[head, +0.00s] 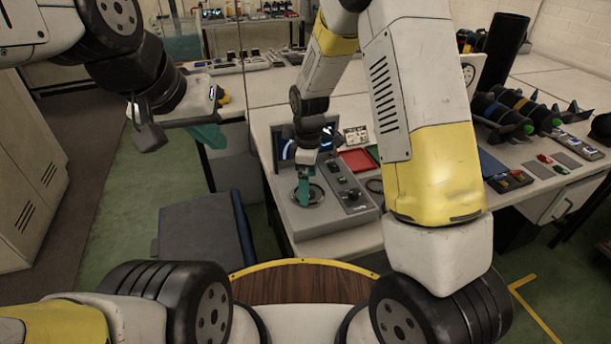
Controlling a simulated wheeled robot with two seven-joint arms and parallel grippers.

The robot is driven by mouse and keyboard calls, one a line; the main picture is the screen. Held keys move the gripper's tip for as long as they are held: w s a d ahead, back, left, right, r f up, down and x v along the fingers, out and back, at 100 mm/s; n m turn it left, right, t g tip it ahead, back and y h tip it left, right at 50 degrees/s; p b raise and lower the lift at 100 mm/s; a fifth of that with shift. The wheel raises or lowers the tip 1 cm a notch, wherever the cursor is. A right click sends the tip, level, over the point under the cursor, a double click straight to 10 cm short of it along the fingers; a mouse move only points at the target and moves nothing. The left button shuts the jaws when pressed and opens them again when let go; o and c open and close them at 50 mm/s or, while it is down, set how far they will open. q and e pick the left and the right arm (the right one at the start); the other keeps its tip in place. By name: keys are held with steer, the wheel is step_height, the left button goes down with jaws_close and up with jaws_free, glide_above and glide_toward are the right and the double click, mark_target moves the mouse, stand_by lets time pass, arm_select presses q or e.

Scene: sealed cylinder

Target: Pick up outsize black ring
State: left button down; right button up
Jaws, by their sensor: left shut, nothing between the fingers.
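A dark ring (318,199) lies flat on top of the grey console box on the desk. Another dark ring (374,185) shows just right of the console, partly hidden by my right arm. I cannot tell by size which is the outsize one. My right gripper (303,196) points down, its teal fingers at the ring on the console; contact and finger gap are too small to make out.
The grey console (340,222) has a panel of knobs on its right. A red tray (358,161) lies behind it. Dark finned cylinders (510,108) and small button boxes (510,180) sit on the right side of the desk. A blue-grey case (200,232) stands left of the desk.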

steer(key=shift+f, duration=0.95)
steer(key=shift+c, duration=0.2)
steer(key=c, duration=1.3)
steer(key=shift+c, duration=0.3)
steer(key=shift+r, duration=0.15)
